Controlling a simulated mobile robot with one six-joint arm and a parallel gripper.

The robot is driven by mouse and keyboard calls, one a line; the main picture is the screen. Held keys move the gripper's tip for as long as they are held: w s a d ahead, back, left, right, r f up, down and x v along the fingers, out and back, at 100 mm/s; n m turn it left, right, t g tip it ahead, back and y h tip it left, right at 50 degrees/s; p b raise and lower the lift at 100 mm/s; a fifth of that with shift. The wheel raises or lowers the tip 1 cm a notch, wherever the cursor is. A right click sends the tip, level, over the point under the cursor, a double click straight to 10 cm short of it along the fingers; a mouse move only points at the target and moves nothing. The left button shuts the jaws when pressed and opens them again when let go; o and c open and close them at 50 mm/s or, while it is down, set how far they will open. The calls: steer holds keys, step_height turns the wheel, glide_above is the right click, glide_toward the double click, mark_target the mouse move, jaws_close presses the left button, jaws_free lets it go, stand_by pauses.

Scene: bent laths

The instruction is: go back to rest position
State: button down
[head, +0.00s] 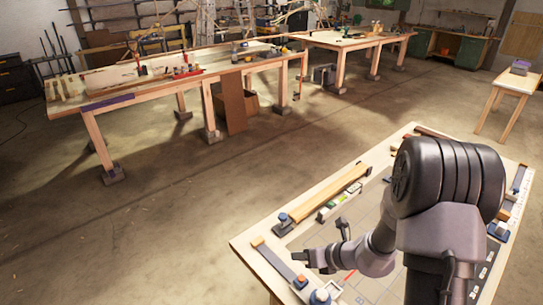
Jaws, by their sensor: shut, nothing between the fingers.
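My arm rises over the near worktable (262,226) at the lower right, and its large dark joint hides much of the tabletop. My gripper (306,257) points left, low above the table's left part. Its fingers look closed, with nothing seen between them. A light wooden lath (343,193) lies along the table's far left side, apart from my gripper. A dark flat strip (278,262) lies near the left edge, just left of my gripper. Whether the fingers touch anything below them cannot be told.
Blue-and-grey clamps (284,222) stand along the table's edges, one (320,297) near the front and another (498,231) at the right. A long workbench (130,92) with tools stands behind on the left. A small table (512,82) stands at the right. The floor between is free.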

steer(key=s+a+r+n+g+b, duration=0.2)
steer(key=s+a+r+n+b, duration=0.6)
steer(key=s+r+n, duration=0.65)
steer(key=s+d+f+n+h+b, duration=0.1)
steer(key=s+d+n+h+b, duration=0.1)
steer(key=s+n, duration=0.3)
steer(key=s+d+f+n+t+h+b, duration=0.1)
steer(key=s+d+f+n+h+b, duration=0.1)
steer(key=s+n, duration=0.3)
steer(key=d+n+h, duration=0.1)
steer(key=n, duration=0.3)
steer(key=shift+d+b, duration=0.3)
steer(key=shift+n, duration=0.25)
